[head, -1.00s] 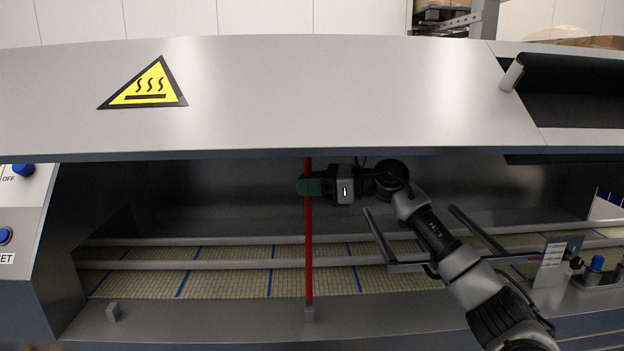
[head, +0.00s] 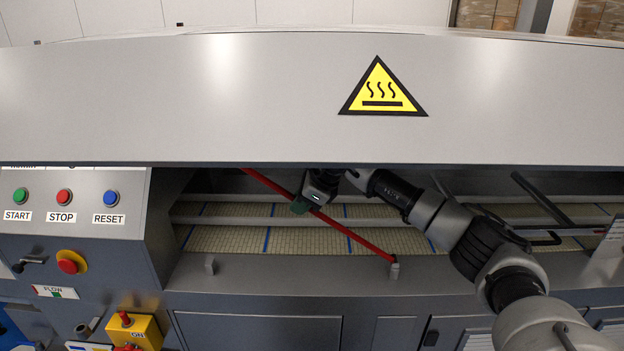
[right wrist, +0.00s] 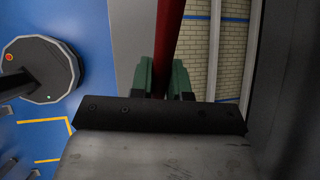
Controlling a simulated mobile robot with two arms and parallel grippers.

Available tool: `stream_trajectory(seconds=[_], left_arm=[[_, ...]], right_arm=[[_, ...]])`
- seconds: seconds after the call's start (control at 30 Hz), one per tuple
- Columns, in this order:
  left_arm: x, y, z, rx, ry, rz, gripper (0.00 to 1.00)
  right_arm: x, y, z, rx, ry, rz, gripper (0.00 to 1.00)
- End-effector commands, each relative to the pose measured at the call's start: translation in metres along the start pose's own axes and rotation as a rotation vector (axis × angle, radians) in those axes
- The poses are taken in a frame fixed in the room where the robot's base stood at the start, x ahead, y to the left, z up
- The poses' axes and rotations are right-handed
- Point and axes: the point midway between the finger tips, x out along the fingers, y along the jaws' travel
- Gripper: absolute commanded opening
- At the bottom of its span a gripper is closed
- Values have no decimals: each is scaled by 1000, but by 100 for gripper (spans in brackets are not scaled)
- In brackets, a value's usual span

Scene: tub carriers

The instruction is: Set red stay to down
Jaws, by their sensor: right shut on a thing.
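The red stay (head: 350,231) is a thin red rod in the head view. It is tilted, running from a small grey bracket (head: 394,270) on the machine's front ledge up and left to beneath the grey hood (head: 230,100). My right gripper (head: 303,205) is shut on the rod, partway along its length. In the right wrist view the rod (right wrist: 168,45) passes between the green fingers (right wrist: 162,80). The rod's upper end is hidden under the hood's edge. The hood stands raised above the opening. My left gripper is not in view.
A second small grey bracket (head: 210,264) stands on the ledge to the left, with nothing in it. A control panel (head: 70,208) with green, red and blue buttons is at the left. A dark bar frame (head: 540,205) lies to the right of my right arm.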

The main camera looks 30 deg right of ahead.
Motion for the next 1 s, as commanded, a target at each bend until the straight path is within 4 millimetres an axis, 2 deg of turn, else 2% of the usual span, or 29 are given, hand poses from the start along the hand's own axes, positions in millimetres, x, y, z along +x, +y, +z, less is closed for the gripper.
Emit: stream_trajectory(seconds=[0.03,0.3,0.5,0.7,1.0], left_arm=[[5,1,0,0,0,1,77],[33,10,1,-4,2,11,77],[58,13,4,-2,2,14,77],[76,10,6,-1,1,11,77],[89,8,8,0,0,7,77]], right_arm=[[15,3,3,-12,34,-1,0],[91,18,-9,-62,281,-6,0],[136,26,-26,-91,440,-10,0],[165,32,-42,-112,553,-11,0],[183,35,-55,-127,637,-11,0]])
